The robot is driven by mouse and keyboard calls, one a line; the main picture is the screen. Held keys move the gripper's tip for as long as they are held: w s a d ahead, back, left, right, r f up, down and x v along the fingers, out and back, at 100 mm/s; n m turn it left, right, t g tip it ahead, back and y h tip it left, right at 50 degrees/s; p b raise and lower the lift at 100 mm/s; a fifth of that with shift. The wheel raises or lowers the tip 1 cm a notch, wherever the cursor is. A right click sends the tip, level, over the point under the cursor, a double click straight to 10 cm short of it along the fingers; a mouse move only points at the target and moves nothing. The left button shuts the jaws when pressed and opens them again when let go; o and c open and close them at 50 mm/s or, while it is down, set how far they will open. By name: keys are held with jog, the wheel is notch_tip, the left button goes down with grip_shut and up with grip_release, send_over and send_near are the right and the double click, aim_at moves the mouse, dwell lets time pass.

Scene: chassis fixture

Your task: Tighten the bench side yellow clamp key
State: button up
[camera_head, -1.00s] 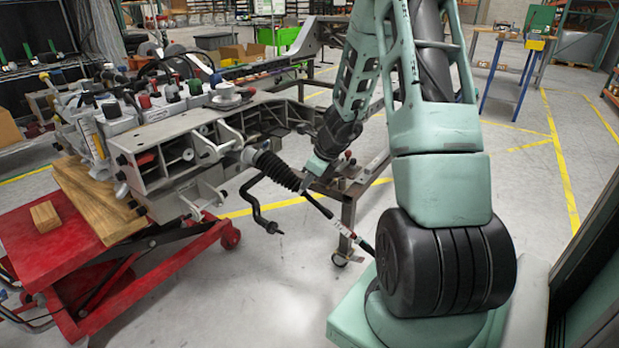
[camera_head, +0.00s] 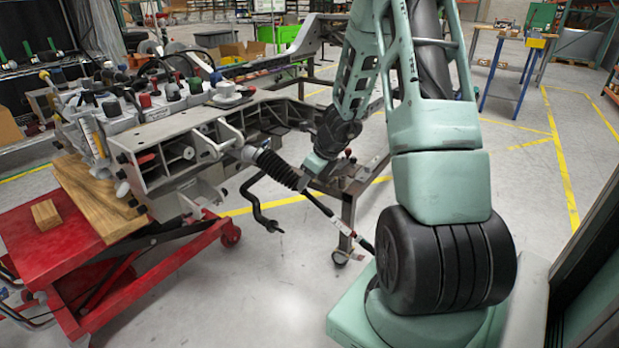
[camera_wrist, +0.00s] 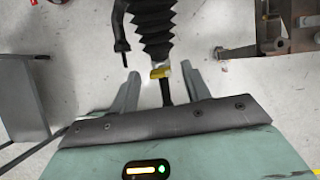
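The yellow clamp key (camera_wrist: 160,73) shows in the wrist view as a small yellow piece at the narrow end of a black ribbed bellows (camera_wrist: 153,28). A thin dark rod (camera_wrist: 166,92) runs on from it toward my palm. My gripper (camera_wrist: 160,71) is open, with one finger on each side of the rod and the key about level with the fingertips. Gaps show on both sides, so the fingers look apart from it. In the head view the bellows (camera_head: 277,169) slants down from the chassis, and my gripper (camera_head: 308,182) is beside its lower end. The key is not clear there.
The grey chassis (camera_head: 165,140) rests on wood blocks (camera_head: 98,200) on a red lift cart (camera_head: 55,250). A bent black bar (camera_head: 257,208) hangs beside the bellows. A metal stand (camera_head: 348,210) is close behind my gripper. The floor in front is clear.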

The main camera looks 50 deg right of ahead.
jog(key=p+v, duration=0.7)
jog(key=v, duration=1)
jog(key=shift+r, duration=0.2)
